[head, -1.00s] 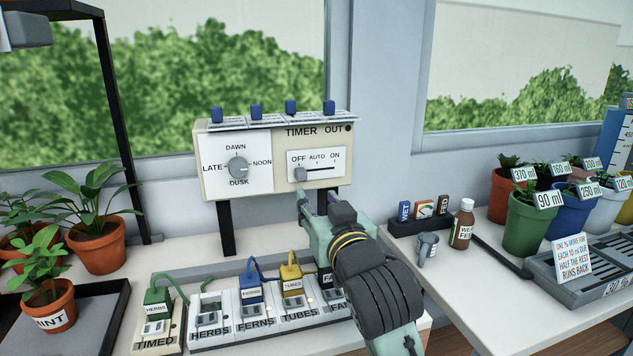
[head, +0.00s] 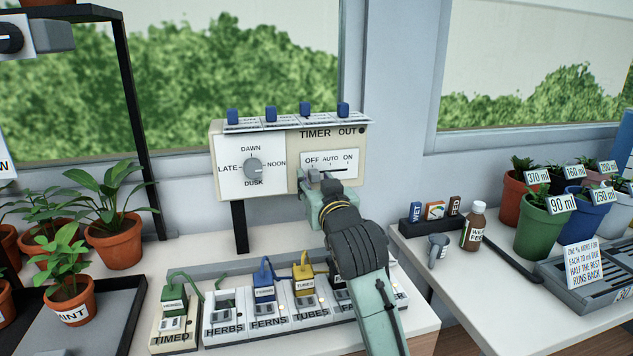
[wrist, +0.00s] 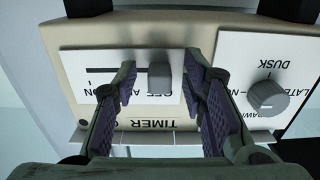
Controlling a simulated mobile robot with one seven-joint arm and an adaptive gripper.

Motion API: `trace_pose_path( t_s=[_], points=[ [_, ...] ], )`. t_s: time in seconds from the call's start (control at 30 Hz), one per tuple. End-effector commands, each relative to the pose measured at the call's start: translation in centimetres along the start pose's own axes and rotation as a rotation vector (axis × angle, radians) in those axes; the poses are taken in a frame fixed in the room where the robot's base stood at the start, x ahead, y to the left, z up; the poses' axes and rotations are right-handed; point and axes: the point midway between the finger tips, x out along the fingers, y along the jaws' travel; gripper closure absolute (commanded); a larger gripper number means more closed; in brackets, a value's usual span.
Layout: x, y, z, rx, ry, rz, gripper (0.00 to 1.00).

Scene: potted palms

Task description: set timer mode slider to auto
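The timer box (head: 222,187) stands on posts above the bench, with a white slider panel (head: 345,170) marked OFF, AUTO and ON. The grey slider knob (wrist: 159,77) is at the OFF end of its slot, seen upside down in the wrist view. My gripper (head: 316,184) is at the panel's lower left in the head view and partly hides the knob there. In the wrist view my gripper (wrist: 161,72) is open, one finger on each side of the knob, with gaps on both sides.
A round dial (head: 253,169) is left of the slider panel, close to one finger in the wrist view. Several blue switches (head: 271,114) line the box top. A row of labelled plug sockets (head: 268,322) lies below. A brown bottle (head: 474,226) stands at the right.

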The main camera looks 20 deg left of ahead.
Motion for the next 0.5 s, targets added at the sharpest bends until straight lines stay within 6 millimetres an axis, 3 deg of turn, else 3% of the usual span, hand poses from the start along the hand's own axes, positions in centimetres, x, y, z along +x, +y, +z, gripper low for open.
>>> trace_pose_path(
  t_s=[0.5],
  points=[
    [-0.04,0.02,0.0,0.0,0.0,0.0,0.94]
  ],
)
